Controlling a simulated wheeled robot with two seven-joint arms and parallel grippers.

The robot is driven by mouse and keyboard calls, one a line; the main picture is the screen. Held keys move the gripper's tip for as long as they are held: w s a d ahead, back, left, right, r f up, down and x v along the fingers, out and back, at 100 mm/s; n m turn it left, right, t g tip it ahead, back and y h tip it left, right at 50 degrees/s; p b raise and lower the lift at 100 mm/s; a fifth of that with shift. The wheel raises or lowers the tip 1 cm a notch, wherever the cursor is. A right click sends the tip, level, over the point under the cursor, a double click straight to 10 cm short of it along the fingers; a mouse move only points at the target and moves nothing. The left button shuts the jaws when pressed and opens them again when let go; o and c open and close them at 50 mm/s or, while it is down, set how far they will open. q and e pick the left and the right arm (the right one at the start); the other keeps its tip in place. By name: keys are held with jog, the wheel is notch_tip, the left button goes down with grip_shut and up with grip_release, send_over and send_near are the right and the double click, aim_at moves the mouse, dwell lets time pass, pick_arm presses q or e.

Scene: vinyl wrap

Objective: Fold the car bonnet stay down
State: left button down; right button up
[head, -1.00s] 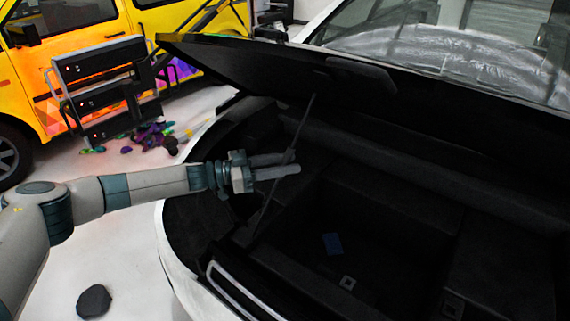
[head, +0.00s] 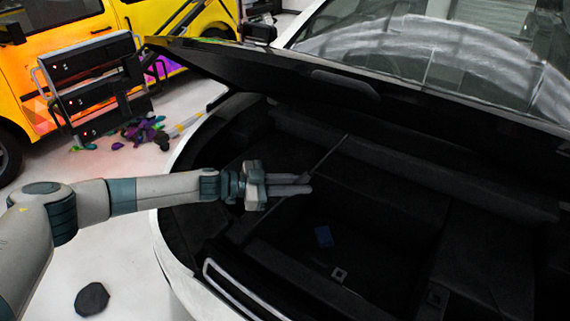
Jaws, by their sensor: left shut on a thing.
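The bonnet stay (head: 328,156) is a thin dark rod. It slants from inside the front bay up to the right, and its upper end stands apart from the bonnet. My left gripper (head: 304,184) reaches in from the left over the bay and is shut on the rod part-way along. The lower end of the stay is hard to see against the dark bay. The dark bonnet (head: 345,84) is raised at a low angle above the bay. My right gripper is not in view.
The white car's front rim (head: 160,240) runs along the bay's left side. A yellow van (head: 60,60) and a dark drawer rack (head: 90,85) stand behind. A dark flat piece (head: 91,298) lies on the pale floor.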

pick_arm(q)
jog(key=s+d+f+m+g+y+p, duration=0.1)
jog(key=s+d+f+m+y+p, duration=0.1)
jog(key=s+d+f+m+p, duration=0.1)
notch_tip(320, 180, down, 3)
jog(key=s+d+p, duration=0.1)
jog(key=s+d, duration=0.1)
jog(key=s, duration=0.1)
jog(key=shift+r, duration=0.2)
jog(key=c, duration=1.6)
grip_release()
jog(key=shift+c, duration=0.2)
jog(key=shift+w, duration=0.1)
jog(key=shift+a, duration=0.1)
